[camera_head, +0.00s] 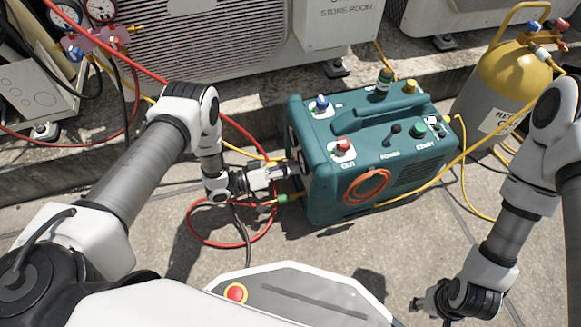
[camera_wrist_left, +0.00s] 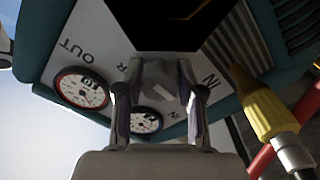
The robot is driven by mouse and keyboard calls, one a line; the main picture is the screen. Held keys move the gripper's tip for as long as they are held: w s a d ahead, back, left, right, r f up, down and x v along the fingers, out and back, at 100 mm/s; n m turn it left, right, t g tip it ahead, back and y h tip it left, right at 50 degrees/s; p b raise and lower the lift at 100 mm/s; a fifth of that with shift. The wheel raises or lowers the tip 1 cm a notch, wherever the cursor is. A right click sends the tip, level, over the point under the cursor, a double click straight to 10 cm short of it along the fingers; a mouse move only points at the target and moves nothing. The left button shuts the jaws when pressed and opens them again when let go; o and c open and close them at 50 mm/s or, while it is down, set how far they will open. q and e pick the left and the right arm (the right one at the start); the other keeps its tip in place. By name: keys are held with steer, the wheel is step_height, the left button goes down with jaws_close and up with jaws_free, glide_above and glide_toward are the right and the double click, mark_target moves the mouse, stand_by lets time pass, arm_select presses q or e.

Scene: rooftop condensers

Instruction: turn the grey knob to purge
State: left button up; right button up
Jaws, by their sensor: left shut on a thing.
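The teal recovery machine (camera_head: 368,135) stands on the paving, its end panel facing my left arm. In the left wrist view, the grey knob (camera_wrist_left: 163,82) sits on that panel between the fingers of my left gripper (camera_wrist_left: 160,97), which is shut on it. The panel carries the letters OUT, IN and a partly hidden word with an R. The knob's pointing direction cannot be made out. In the head view, my left gripper (camera_head: 284,172) reaches the panel and hides the knob. My right gripper (camera_head: 424,304) is low at the right, away from the machine.
Two round gauges (camera_wrist_left: 82,89) and a yellow hose fitting (camera_wrist_left: 262,103) are close to my left gripper. Red and yellow hoses (camera_head: 232,243) loop on the paving below it. A yellow-topped cylinder (camera_head: 505,85) stands right of the machine. Condensers stand behind.

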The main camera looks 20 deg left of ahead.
arm_select(q)
steer(key=o, duration=1.1)
steer(key=shift+d, duration=0.1)
steer(key=shift+o, duration=0.2)
steer(key=v, duration=1.2)
steer(key=shift+w, duration=0.1)
